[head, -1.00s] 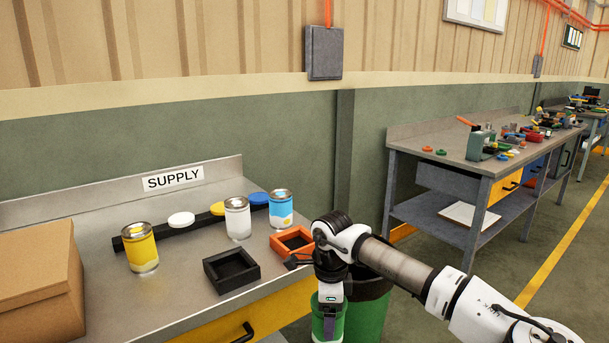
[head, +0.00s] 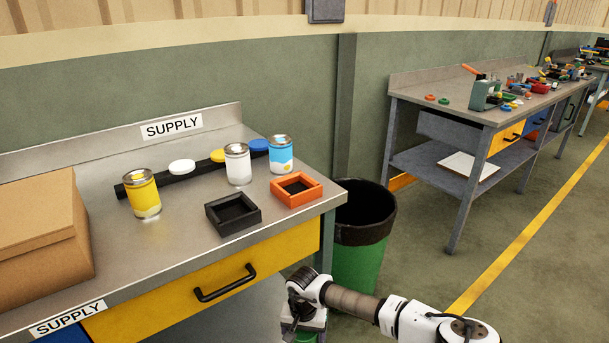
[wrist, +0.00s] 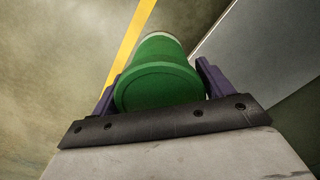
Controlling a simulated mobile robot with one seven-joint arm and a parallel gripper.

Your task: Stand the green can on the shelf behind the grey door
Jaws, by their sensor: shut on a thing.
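The green can (wrist: 160,82) fills the middle of the wrist view, between the two dark fingers of my gripper (wrist: 158,95). My gripper is shut on it. In the head view only a little of the green can (head: 306,337) shows at the bottom edge, below my wrist. My gripper is low, in front of the supply bench and below its top.
The supply bench (head: 100,258) carries yellow, white and blue cans, a black tray (head: 233,213), an orange tray (head: 297,190) and a cardboard box (head: 40,225). A green bin (head: 357,262) stands at its right end. Another workbench (head: 440,85) stands beyond; open floor lies right.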

